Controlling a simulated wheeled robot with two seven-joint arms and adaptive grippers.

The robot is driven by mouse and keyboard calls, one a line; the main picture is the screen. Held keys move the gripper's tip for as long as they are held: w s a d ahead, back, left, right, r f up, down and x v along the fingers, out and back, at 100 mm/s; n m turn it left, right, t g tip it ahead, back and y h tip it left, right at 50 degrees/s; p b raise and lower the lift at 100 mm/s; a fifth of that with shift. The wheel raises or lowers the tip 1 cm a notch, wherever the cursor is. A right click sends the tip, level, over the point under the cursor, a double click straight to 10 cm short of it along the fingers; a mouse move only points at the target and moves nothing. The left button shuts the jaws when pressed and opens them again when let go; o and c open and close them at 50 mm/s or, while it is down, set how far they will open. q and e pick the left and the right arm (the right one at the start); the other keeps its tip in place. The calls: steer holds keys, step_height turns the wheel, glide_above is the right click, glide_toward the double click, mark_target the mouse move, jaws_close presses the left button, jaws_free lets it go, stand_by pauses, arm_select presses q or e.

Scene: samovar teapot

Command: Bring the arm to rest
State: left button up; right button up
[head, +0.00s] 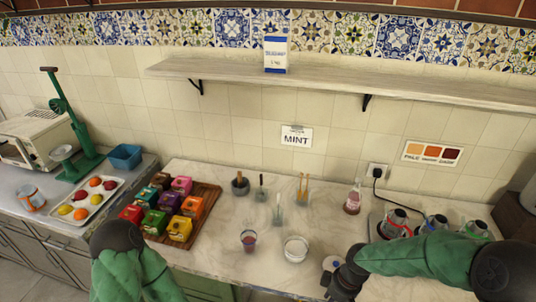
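My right arm reaches in from the right in a green sleeve. Its black gripper (342,284) is low over the front of the marble counter (222,270), right of a white bowl (295,249). The fingers are dark and small, and I cannot tell whether they are open or shut. A small round white and blue thing (331,263) shows right beside this gripper; whether they touch is unclear. My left arm shows as a green sleeve and black joint at the lower left; its gripper is out of view.
A glass with dark liquid (249,240) stands left of the bowl. A wooden tray (207,191) holds several coloured boxes. A bottle (353,197) and teapots (397,221) stand at the right. A fruit tray (78,217) and green press (77,128) are left. A shelf (350,78) overhangs the counter.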

steer(key=s+a+f+m+y+b, duration=0.1)
steer(key=s+a+f+m, duration=0.3)
steer(key=f, duration=0.6)
steer(key=s+a+f+m+y, duration=0.1)
steer(key=s+a+f+m, duration=0.4)
steer(key=f, duration=0.5)
steer(key=shift+s+m+t+b, duration=0.3)
steer(key=shift+s+m+b, duration=0.1)
steer(key=shift+s+m, duration=0.5)
